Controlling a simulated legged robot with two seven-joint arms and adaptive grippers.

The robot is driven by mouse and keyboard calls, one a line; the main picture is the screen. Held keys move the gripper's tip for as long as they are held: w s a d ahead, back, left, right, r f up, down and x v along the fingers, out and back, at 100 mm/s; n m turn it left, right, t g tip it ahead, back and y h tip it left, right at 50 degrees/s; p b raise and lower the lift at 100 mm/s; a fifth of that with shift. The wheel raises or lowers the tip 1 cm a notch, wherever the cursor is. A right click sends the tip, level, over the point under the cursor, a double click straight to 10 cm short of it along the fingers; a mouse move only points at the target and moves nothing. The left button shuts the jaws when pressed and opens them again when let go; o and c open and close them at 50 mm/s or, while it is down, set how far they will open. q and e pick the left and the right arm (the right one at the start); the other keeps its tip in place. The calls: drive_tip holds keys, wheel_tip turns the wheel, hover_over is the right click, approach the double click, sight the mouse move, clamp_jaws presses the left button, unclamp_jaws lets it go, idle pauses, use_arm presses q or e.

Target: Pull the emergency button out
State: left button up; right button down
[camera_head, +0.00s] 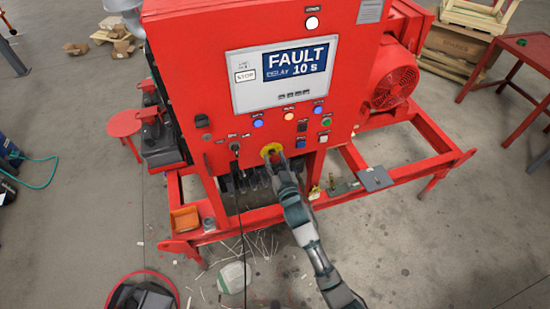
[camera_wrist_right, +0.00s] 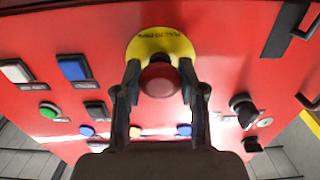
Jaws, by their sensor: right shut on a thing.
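The emergency button (camera_wrist_right: 160,80) is a red round knob in front of a yellow ring plate (camera_wrist_right: 158,43) on the red panel. In the right wrist view it sits between the two fingers of my right gripper (camera_wrist_right: 159,76), which is shut on it. In the head view my right arm reaches up from the lower right, and the right gripper (camera_head: 278,162) is at the yellow ring (camera_head: 271,149) low on the panel. The gripper mostly hides the button there. My left gripper is not in view.
A screen (camera_head: 296,62) above reads FAULT, DELAY 10 s. Several coloured push buttons (camera_head: 326,122) and a black knob (camera_wrist_right: 243,107) are near the emergency button. A black cable (camera_head: 240,190) hangs from the panel. The red skid frame (camera_head: 413,167) extends below.

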drive_tip(key=c, duration=1.1)
unclamp_jaws()
drive_tip(key=shift+w+f, duration=0.1)
drive_tip(key=o, duration=0.5)
drive_tip(key=shift+c, duration=0.2)
drive_tip(key=shift+a, duration=0.1)
drive_tip(key=v, duration=1.2)
